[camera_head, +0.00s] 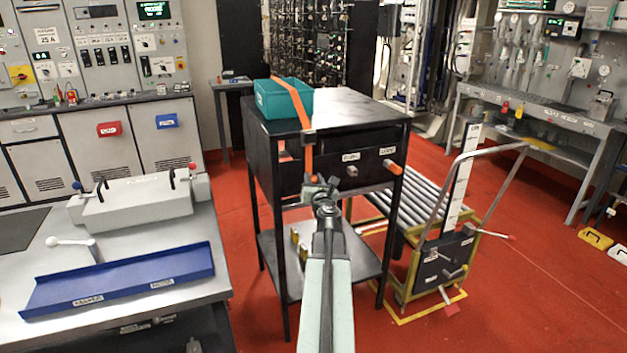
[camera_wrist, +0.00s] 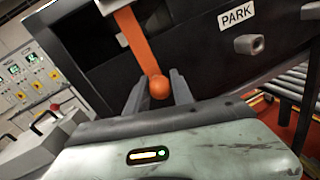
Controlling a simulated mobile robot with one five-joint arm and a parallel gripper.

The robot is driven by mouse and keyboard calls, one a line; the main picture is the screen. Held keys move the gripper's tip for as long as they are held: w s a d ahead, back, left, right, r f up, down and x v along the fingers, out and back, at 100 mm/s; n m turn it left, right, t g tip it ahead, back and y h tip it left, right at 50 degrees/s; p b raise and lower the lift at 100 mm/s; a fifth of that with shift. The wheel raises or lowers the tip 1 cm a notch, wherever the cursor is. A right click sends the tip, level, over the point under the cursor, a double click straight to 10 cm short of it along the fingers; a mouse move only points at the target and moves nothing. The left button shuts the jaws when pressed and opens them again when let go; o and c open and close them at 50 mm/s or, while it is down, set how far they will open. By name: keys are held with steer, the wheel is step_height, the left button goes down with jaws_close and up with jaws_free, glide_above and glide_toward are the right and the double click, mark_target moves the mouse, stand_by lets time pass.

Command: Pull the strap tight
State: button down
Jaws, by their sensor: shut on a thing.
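The orange strap (camera_head: 299,103) runs over the teal bin (camera_head: 284,98) on top of the black cart (camera_head: 350,107). It comes down the cart's front through a dark buckle (camera_head: 308,138). In the wrist view the strap (camera_wrist: 140,38) ends in an orange ball (camera_wrist: 159,87) between my fingers. My gripper (camera_head: 320,185) is in front of the cart, below the buckle. In the wrist view my gripper (camera_wrist: 160,92) is shut on the ball end. The hanging strap looks straight. The head view hides most of the ball behind my gripper.
A peg beside the PARK label (camera_wrist: 237,14) and an orange handle (camera_head: 393,167) stick out of the cart front. A roller trolley (camera_head: 440,260) stands to the right. A grey bench with a blue tray (camera_head: 120,280) is at left. Red floor is open at right.

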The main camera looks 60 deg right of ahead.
steer(key=shift+f, duration=0.35)
steer(key=c, duration=1.1)
jaws_free()
